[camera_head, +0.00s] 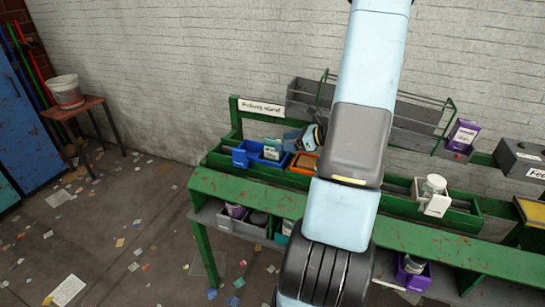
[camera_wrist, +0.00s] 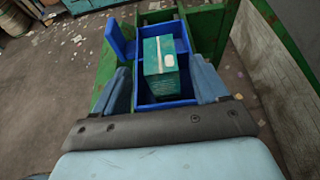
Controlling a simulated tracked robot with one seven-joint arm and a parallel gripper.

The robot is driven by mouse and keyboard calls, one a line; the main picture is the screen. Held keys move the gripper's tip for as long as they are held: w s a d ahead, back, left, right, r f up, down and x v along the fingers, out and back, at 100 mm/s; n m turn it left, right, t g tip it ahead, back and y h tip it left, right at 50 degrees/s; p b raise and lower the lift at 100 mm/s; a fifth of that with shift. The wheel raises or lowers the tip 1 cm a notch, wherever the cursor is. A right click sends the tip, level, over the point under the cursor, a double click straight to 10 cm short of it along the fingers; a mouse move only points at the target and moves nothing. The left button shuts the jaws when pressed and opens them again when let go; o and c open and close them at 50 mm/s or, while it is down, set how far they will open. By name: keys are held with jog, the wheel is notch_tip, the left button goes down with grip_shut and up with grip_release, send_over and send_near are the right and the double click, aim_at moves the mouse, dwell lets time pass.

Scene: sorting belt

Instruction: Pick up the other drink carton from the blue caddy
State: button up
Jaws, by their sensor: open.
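The blue caddy (camera_head: 240,157) stands at the left end of the green picking stand in the head view. A teal-green drink carton (camera_head: 272,149) stands in its right part. In the wrist view the carton (camera_wrist: 161,84) is upright in the caddy (camera_wrist: 118,38), with a white cap and pale stripe on top. My gripper (camera_wrist: 164,88) is open, its blue fingers to the left and right of the carton's near part. I cannot tell whether they touch it. In the head view my gripper (camera_head: 303,135) is partly hidden by my arm.
An orange bin (camera_head: 303,168) is right of the caddy. A purple carton (camera_head: 463,134) stands farther right, and a white bin (camera_head: 432,204) holds a jar. A wire rail (camera_head: 420,97) runs behind. The lower shelf holds more bins. The wall is close behind the stand.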

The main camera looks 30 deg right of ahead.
aim_at(276, 141)
jog(key=shift+r+x, duration=0.15)
jog(key=shift+x, duration=1.2)
jog(key=shift+r+x, duration=0.15)
jog(key=shift+x, duration=1.2)
jog(key=shift+a, duration=0.1)
jog(key=shift+c, duration=0.4)
jog(key=c, duration=1.2)
